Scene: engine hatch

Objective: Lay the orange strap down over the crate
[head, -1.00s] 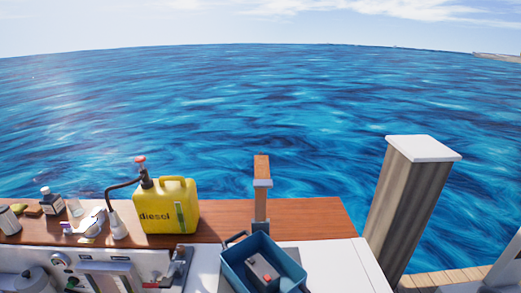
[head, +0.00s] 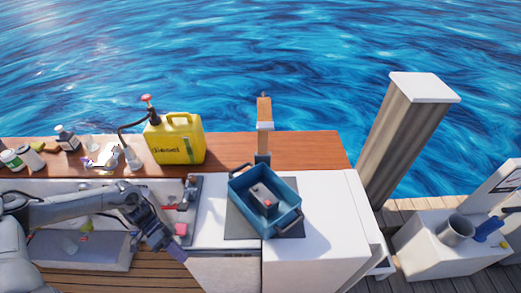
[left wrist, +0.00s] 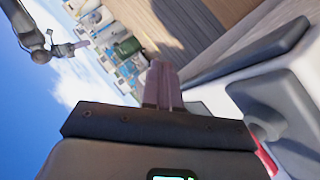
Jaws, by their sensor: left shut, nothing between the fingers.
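The orange strap (head: 264,112) stands upright behind the blue crate (head: 243,213), with a pale band partway up and a dark base. The crate sits on the white hatch top with a dark battery (head: 263,198) inside. My left gripper (head: 178,252) is shut and empty, low in front of the white counter, left of the crate and well away from the strap. Its closed fingers show in the left wrist view (left wrist: 163,84). What looks like my other arm's gripper (left wrist: 78,46) appears small there; its jaw state is unclear.
A yellow diesel can (head: 174,140) stands on the wooden ledge (head: 315,150) left of the strap. Bottles (head: 66,138) and small items lie farther left. A red-handled lever (head: 188,195) is left of the crate. A wooden post (head: 400,140) rises at right.

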